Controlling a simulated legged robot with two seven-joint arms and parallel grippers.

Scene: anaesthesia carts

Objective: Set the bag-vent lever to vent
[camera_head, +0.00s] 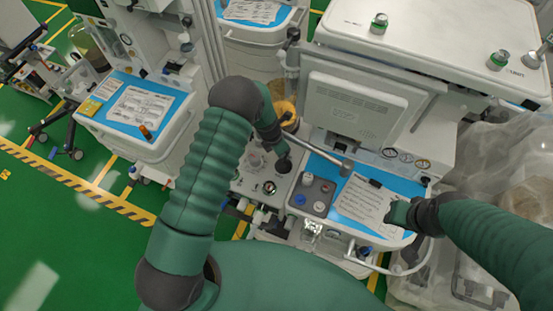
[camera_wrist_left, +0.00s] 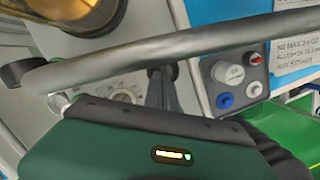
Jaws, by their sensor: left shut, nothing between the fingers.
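My left gripper (camera_head: 284,162) reaches down over the white control panel (camera_head: 247,181) of the middle cart. In the left wrist view its dark fingers (camera_wrist_left: 162,90) are shut and empty, beside a round dial (camera_wrist_left: 125,97). The dial area also shows in the head view (camera_head: 269,187). I cannot pick out the bag-vent lever for certain; the gripper and a grey bar (camera_wrist_left: 150,50) cover part of the panel. My right gripper (camera_head: 399,212) hangs over the right side of the blue worktop; its fingers are too small to read.
A grey block with white, blue and red knobs (camera_head: 311,195) stands right of the panel. A paper sheet (camera_head: 365,203) lies on the blue worktop. The grey bar (camera_head: 318,153) crosses above. An amber canister (camera_head: 284,105) stands behind. Another cart (camera_head: 140,110) is at left.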

